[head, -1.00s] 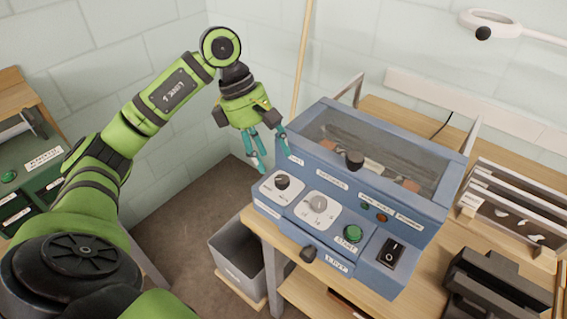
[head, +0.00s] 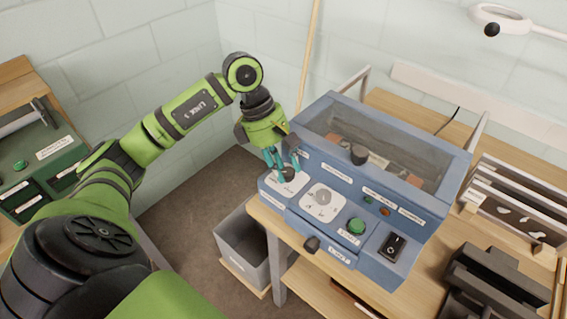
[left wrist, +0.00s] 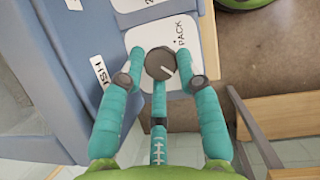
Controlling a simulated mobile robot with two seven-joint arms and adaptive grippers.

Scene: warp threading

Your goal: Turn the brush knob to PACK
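The blue machine (head: 330,170) stands on the wooden bench, with a sloped front panel. The brush knob (left wrist: 160,63) is a small dark round knob on a white plate, with a pale pointer line. In the left wrist view the line points down and to the right, while the PACK label (left wrist: 181,34) is above and right of the knob. My left gripper (head: 281,172) is over this knob, its teal fingers open and spread around it. In the left wrist view gaps show at both sides; whether the middle finger touches it I cannot tell. My right gripper is not in view.
A grey dial (head: 323,197), a green button (head: 356,226) and a black rocker switch (head: 394,246) sit right of the knob. A grey bin (head: 243,249) is below the bench's left edge.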

